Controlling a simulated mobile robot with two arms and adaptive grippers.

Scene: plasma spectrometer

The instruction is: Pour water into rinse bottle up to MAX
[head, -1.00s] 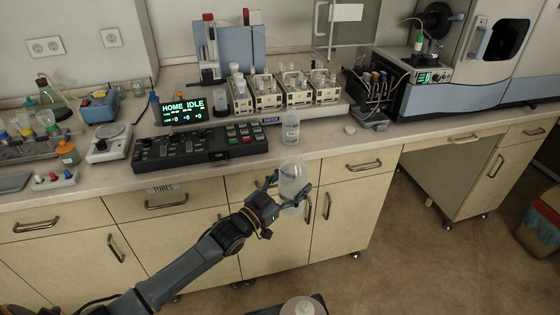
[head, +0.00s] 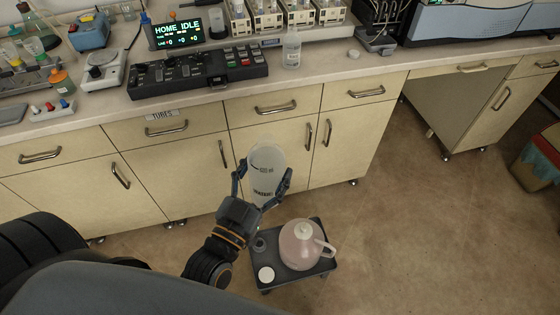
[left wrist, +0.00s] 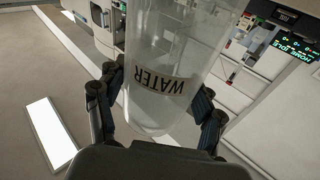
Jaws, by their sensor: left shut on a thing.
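My left gripper (head: 263,182) is shut around a translucent bottle (head: 266,160) in the head view, held in front of the cabinets and above the floor. In the left wrist view the same bottle (left wrist: 165,50) carries a WATER label, upside down in that picture, with a finger on each side. I cannot clearly tell its water level. A smaller clear bottle with a label (head: 291,48), perhaps the rinse bottle, stands upright on the bench, apart from the gripper. Its MAX mark is too small to read. My right gripper is not in view.
A dark small stand (head: 262,256) below holds a pinkish jug (head: 300,246) with a handle and a round white lid (head: 266,274). On the bench are a control panel (head: 200,72), a small white cap (head: 352,54) and racks behind. The bench front edge is clear near the small bottle.

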